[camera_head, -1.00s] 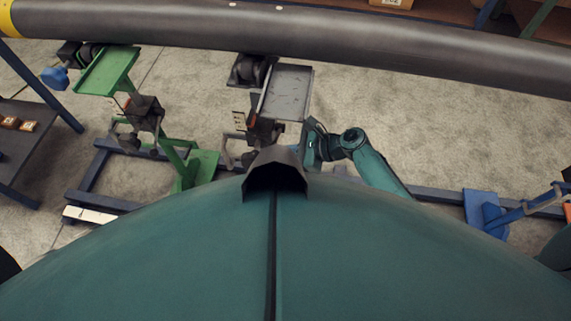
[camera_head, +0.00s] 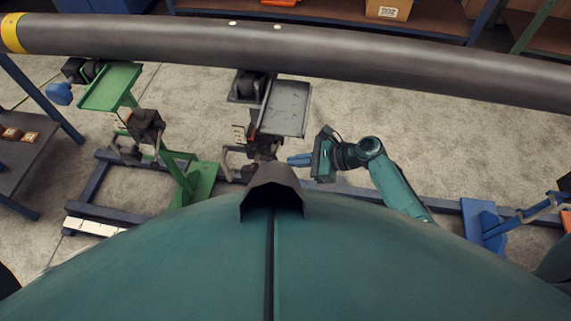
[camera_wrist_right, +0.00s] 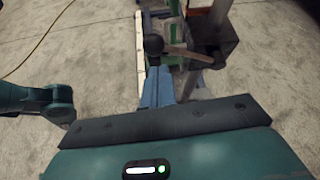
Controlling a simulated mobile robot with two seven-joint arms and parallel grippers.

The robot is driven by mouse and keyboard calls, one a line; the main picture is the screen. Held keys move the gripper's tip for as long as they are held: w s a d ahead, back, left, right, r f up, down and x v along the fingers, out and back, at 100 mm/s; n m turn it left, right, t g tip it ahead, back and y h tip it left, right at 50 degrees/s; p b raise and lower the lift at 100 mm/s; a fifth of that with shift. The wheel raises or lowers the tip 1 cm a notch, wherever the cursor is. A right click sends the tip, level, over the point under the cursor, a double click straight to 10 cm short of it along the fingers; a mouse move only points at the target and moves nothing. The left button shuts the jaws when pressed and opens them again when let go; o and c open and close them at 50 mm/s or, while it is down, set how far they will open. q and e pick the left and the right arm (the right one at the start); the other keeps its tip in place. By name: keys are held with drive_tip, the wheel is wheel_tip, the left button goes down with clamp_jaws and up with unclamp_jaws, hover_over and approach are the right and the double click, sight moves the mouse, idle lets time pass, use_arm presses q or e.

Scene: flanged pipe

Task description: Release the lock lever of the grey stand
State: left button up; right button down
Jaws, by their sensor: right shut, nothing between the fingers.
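The grey stand has a flat grey plate (camera_head: 285,108) on top, below the dark pipe, with a dark post and clamp (camera_head: 262,142) under it. In the right wrist view its lock lever (camera_wrist_right: 185,52) is a grey bar running from the post (camera_wrist_right: 210,38) to a round black knob (camera_wrist_right: 153,43). My right gripper (camera_head: 291,160) is to the right of the post, blue fingers pointing left. In the wrist view its fingers (camera_wrist_right: 157,78) are together and empty, just short of the knob; I cannot tell if they touch it. My left gripper is not in view.
The long dark pipe (camera_head: 330,55) crosses the back. A green stand (camera_head: 110,88) is at left, a blue stand (camera_head: 482,222) at right, both along a low dark-blue rail. My dark hood hides the grey stand's foot.

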drive_tip(key=v, duration=0.9)
drive_tip(key=shift+p, duration=0.45)
